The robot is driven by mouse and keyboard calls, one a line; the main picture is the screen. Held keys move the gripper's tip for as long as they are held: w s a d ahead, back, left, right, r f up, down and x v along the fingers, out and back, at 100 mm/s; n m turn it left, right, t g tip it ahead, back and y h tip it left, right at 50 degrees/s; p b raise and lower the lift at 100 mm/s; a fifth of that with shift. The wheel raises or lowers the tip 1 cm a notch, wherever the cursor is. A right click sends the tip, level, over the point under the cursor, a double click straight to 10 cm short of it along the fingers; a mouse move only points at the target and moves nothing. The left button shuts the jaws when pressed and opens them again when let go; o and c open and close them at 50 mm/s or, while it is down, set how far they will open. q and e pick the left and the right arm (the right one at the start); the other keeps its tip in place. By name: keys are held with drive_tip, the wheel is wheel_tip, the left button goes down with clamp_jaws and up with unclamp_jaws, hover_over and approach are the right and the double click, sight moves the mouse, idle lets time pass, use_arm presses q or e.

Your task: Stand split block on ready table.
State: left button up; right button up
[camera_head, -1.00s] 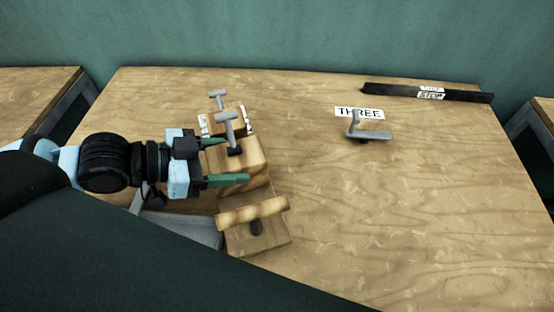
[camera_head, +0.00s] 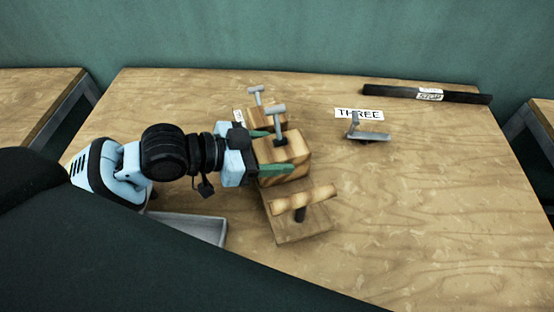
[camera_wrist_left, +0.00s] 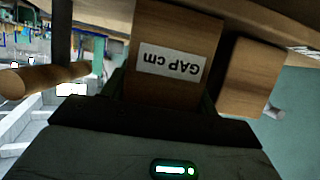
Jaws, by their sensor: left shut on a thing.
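The split block (camera_head: 290,172) is a wooden piece with two grey T-handled screws on top, a cross bar and a flat wooden plate on its near side. My left gripper (camera_head: 275,151) is shut on it from the left, with green fingers along the upper block. In the left wrist view the block (camera_wrist_left: 172,28) shows close up with an upside-down "GAP cm" label. The block looks upright in the head view; I cannot tell whether its underside touches the wooden table (camera_head: 420,210). My right gripper is not in view.
A grey tray (camera_head: 205,228) lies left of the block, partly hidden by my dark body. A "THREE" label (camera_head: 358,114) and a grey metal handle (camera_head: 370,136) are to the right. A black "STOP" bar (camera_head: 465,97) lies at the back. The table's right side is clear.

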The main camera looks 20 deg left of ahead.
use_arm(q)
drive_tip(key=shift+w+d+r, duration=0.2)
drive_tip(key=shift+w+d, duration=0.1)
drive_tip(key=shift+d, duration=0.1)
drive_tip(key=shift+f, duration=1.8)
drive_tip(key=shift+f, duration=0.15)
drive_tip(key=o, duration=1.6)
drive_tip(key=shift+f, duration=0.15)
drive_tip(key=shift+o, duration=0.2)
drive_tip(key=shift+s+a+r, duration=0.1)
drive_tip(key=shift+a+r, duration=0.05)
drive_tip(key=shift+r, duration=0.05)
drive_tip(key=v, duration=1.1)
drive_tip(key=shift+s+a+r, duration=0.2)
drive_tip(key=shift+s+a, duration=0.05)
